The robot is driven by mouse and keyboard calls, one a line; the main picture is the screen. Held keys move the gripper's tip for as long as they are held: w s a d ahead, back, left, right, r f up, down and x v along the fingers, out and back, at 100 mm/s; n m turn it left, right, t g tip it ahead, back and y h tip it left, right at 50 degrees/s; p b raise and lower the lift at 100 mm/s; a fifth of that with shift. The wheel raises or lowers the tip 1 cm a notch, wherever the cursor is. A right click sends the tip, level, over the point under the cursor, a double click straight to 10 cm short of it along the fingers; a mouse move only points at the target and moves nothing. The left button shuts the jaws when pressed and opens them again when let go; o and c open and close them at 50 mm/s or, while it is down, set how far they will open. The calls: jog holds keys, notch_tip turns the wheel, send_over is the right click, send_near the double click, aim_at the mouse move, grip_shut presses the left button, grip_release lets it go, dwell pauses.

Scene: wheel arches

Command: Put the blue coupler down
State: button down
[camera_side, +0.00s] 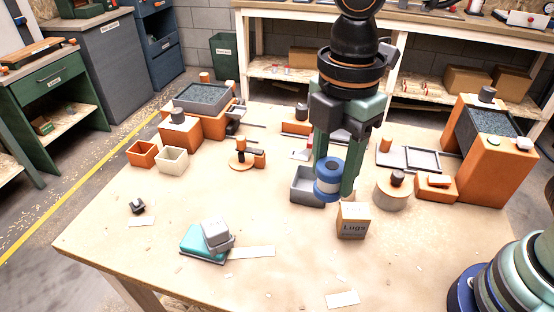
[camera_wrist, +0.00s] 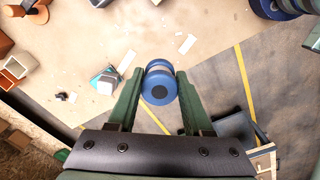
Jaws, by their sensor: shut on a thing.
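The blue coupler (camera_side: 328,180) is a blue spool shape with a pale band around its middle. My gripper (camera_side: 336,178) has its green fingers closed on the coupler and holds it above the table, in front of a grey bin and near the Lugs box. In the side view the fingers hide part of the coupler's right side.
The grey bin (camera_side: 304,186) and the cardboard Lugs box (camera_side: 353,221) stand close below my gripper. A teal pad with a grey block (camera_side: 216,234) lies front left. The front middle of the table (camera_side: 285,275) is mostly clear.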

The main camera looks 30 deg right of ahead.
jog(key=w+a+f, duration=0.1)
jog(key=w+a, duration=0.2)
jog(key=w, duration=2)
jog(key=shift+m, duration=0.3)
jog(key=f, duration=2)
jog(key=shift+d+f, duration=0.2)
jog(key=shift+d, duration=0.05)
jog(key=shift+c, duration=1.6)
grip_release()
jog(key=shift+f, duration=0.15)
